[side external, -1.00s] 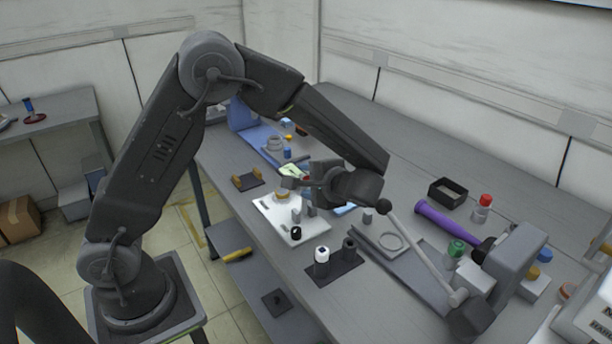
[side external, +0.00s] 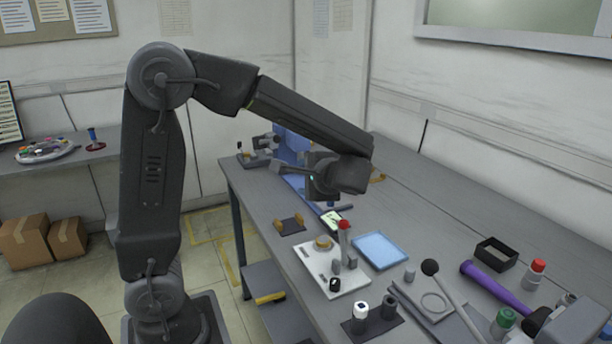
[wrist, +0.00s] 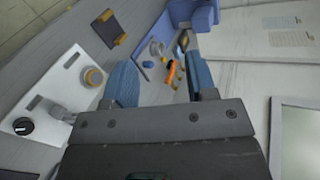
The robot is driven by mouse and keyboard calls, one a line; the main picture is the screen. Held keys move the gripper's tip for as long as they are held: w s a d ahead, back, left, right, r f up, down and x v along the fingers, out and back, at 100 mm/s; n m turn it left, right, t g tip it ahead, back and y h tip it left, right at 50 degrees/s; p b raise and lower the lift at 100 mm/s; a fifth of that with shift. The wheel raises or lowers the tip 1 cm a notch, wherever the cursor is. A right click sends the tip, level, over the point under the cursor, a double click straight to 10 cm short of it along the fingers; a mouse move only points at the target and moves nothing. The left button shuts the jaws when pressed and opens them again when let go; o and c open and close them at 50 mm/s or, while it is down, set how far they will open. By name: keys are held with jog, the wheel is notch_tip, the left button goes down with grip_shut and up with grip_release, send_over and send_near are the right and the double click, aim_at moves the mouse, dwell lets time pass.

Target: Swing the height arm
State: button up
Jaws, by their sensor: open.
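No part is labelled as the height arm, so I cannot tell which it is. A slim lever with a black ball end (side external: 430,267) slants up from the grey unit at front right. A blue stand (side external: 290,145) is at the back of the bench, with a grey jointed piece (side external: 262,143) at its left; the stand's blue body also shows in the wrist view (wrist: 206,16). My gripper (side external: 333,204) hangs above the bench, between the blue stand and the white panel. Its blue fingers are apart and empty in the wrist view (wrist: 163,82).
A blue tray (side external: 379,250), a black open box (side external: 496,254) and a purple-handled tool (side external: 493,287) lie to the right.

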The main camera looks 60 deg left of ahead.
jog(key=shift+s+a+r, duration=0.1)
jog(key=shift+s+a, duration=0.05)
